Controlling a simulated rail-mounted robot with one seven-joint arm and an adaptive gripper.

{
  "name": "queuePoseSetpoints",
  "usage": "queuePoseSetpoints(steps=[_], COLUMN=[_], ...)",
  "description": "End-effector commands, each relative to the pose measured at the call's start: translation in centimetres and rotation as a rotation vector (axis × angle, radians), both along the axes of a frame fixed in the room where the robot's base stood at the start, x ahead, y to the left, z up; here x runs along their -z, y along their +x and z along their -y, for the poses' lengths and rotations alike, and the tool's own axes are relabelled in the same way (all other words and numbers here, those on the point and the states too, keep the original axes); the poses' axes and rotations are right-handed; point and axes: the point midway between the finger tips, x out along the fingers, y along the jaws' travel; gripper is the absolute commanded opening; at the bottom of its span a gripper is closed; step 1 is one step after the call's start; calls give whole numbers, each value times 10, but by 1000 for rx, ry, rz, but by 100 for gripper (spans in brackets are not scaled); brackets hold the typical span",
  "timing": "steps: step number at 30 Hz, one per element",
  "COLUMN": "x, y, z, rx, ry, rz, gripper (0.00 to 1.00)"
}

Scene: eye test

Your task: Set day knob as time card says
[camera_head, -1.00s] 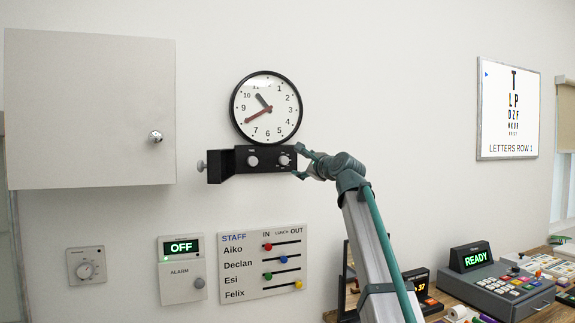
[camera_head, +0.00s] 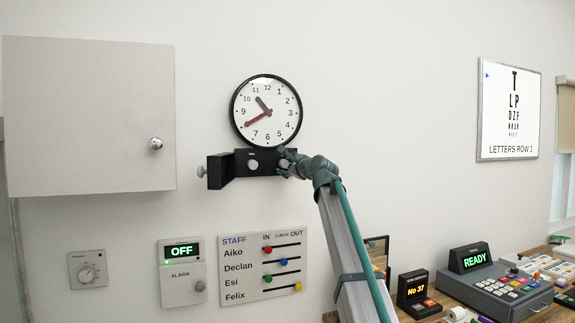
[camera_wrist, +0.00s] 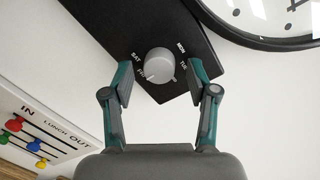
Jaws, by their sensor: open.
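The day knob (camera_wrist: 159,63) is a round grey knob on a black panel (camera_wrist: 140,25), with day letters around it; SAT, MON and TUE can be read. My gripper (camera_wrist: 161,76) is open, its two teal fingers on either side of the knob with a gap at each side. In the head view my gripper (camera_head: 289,166) is at the right end of the black box (camera_head: 233,170) under the clock and partly covers the right knob (camera_head: 284,163). A second knob (camera_head: 252,165) is to its left. I cannot make out a time card.
The wall clock (camera_head: 266,111) hangs just above the box. A staff board (camera_head: 263,287), an alarm panel (camera_head: 182,280) and a dial (camera_head: 87,270) are below. A cabinet (camera_head: 85,110) is at the left. A register (camera_head: 490,290) stands on the counter at right.

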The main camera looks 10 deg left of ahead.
Motion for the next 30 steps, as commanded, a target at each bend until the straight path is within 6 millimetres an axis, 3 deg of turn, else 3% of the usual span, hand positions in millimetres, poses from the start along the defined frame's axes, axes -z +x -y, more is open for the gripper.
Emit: queuePoseSetpoints(steps=[6,16,30], x=[1,0,1], y=[0,0,0], z=[0,0,0], rx=[0,0,0], ry=[0,0,-82], rz=[0,0,43], gripper=[57,2,0])
